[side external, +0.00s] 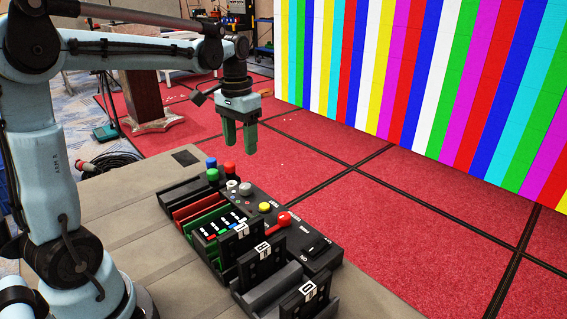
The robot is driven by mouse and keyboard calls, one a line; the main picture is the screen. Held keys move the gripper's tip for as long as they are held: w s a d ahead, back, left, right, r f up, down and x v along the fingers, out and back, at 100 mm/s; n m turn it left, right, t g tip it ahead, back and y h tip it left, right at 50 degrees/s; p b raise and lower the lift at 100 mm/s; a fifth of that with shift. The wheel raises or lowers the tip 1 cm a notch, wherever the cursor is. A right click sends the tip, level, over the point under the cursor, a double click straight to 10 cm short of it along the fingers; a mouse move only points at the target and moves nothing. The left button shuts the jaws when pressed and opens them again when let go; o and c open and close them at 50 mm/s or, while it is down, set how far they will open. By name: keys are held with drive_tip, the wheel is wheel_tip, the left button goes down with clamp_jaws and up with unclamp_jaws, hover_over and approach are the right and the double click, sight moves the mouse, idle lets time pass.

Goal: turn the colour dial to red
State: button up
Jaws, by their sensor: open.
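A black control panel (299,237) lies on the grey table. At its far end are a small grey knob (245,189) and a paler one (231,185). I cannot tell which is the colour dial or where it points. A yellow button (264,207), a red-handled lever (284,218) and a black switch (314,247) follow toward the near end. My gripper (240,150) points down with its green fingers apart and empty. It hangs above the panel's far end, touching nothing. The video wall (430,80) shows vertical stripes of many colours.
Blue (211,163), red (229,167) and green (213,175) knobs stand beside the panel's far end. Black holders with upright labelled blocks (260,266) line its left side. The table's left part (130,213) is clear. A wooden stand (148,100) is behind on the red floor.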

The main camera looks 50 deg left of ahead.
sight(244, 186)
wheel_tip(244, 186, down, 12)
drive_tip(key=shift+r, duration=0.2)
idle(0.4)
drive_tip(key=c, duration=1)
